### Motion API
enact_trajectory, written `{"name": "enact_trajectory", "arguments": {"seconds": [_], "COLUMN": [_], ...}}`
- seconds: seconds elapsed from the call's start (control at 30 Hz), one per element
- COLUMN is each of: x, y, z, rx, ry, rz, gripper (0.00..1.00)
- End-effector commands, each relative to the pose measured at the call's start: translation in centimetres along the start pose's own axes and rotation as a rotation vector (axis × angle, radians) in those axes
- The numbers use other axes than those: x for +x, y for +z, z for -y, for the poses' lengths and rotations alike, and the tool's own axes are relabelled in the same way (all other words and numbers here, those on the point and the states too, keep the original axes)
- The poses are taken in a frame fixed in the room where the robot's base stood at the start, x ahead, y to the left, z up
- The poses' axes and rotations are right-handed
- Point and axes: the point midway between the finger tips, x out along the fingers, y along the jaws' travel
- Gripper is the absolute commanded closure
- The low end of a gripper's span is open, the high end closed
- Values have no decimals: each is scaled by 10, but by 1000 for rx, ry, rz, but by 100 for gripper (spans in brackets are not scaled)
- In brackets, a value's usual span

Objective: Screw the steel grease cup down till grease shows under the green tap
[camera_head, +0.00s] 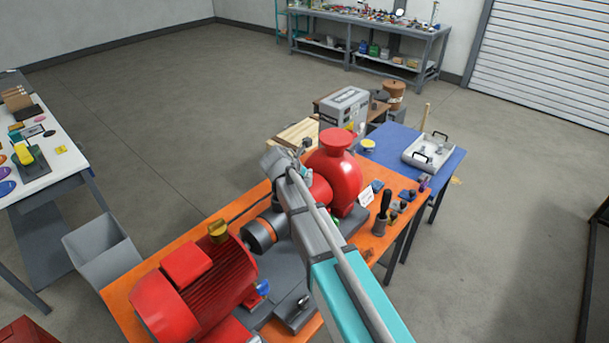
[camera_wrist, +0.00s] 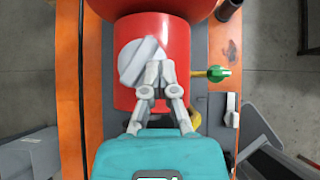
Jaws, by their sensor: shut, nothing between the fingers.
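The steel grease cup (camera_wrist: 138,62) is a round grey cap on top of the red bearing housing (camera_wrist: 125,97) in the wrist view. The green tap (camera_wrist: 218,73) sticks out on a yellow stem to the right of the housing. No grease is visible under it; the area below the tap is partly hidden. In the head view my arm covers the cup.
The red pump (camera_head: 335,170) stands behind my arm, and the red motor (camera_head: 195,280) is at the front left on the orange bench (camera_head: 120,292). A dark pot with a black-handled tool (camera_head: 381,220) stands to the right. A blue table (camera_head: 385,145) with a tray adjoins behind.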

Motion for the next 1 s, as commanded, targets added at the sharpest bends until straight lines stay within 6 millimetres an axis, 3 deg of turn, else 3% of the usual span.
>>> {"name": "enact_trajectory", "arguments": {"seconds": [0.57, 1.0], "x": [-4, -13], "y": [-4, -14], "z": [-4, 26], "rx": [-6, -5], "ry": [8, 6], "rz": [0, -1], "gripper": [100, 100]}}
